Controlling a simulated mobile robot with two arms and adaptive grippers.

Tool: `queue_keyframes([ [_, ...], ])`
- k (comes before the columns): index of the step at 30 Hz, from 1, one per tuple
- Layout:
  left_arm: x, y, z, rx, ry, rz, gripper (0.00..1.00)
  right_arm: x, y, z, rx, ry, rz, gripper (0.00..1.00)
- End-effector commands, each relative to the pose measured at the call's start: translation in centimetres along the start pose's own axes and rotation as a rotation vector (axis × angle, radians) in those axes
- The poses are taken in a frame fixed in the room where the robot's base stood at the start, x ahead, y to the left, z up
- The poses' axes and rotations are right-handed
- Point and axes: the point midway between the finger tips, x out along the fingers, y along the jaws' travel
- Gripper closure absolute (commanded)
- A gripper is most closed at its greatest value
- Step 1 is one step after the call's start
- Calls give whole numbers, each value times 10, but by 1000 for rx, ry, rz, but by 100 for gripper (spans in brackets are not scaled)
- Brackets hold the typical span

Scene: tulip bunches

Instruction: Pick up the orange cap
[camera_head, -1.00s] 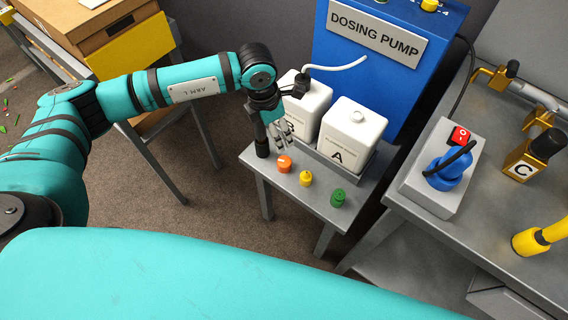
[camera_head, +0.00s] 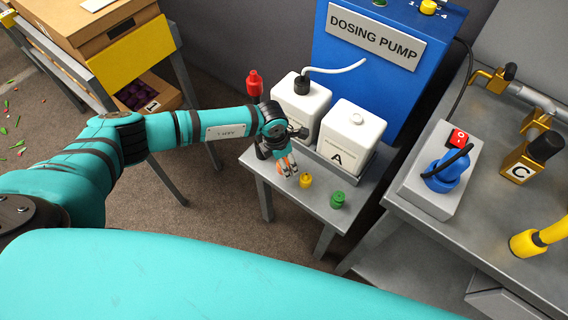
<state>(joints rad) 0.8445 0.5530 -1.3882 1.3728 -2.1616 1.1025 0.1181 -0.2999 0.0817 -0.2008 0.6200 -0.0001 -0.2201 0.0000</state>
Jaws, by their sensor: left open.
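The orange cap (camera_head: 284,167) is at the left front of the small grey table (camera_head: 318,207), mostly hidden behind my left gripper. My left gripper (camera_head: 287,168) is open and points down right over the cap, with its fingers at or around it. I cannot tell whether they touch it. A yellow cap (camera_head: 306,181) stands close to the right of the fingers, and a green cap (camera_head: 337,200) stands farther right. My right gripper is not in view.
Two white canisters stand behind the caps, one (camera_head: 350,138) marked A and another (camera_head: 300,105) with a hose. A red object (camera_head: 254,83) shows behind my left arm. The blue dosing pump (camera_head: 375,70) stands behind. The table's front edge is clear.

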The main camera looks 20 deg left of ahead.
Motion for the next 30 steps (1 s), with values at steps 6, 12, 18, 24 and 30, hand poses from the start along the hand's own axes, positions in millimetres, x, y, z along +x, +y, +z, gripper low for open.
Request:
queue_keyframes([
  [6, 22, 0, 0, 0, 0, 0, 30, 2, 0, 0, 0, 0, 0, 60],
  [12, 22, 0, 0, 0, 0, 0, 30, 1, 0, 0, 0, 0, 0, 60],
  [18, 22, 0, 0, -1, 0, -1, 55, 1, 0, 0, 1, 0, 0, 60],
  [24, 22, 0, 0, -1, -1, -1, 74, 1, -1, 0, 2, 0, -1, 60],
  [30, 21, 0, 0, -1, -1, -1, 75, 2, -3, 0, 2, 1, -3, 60],
])
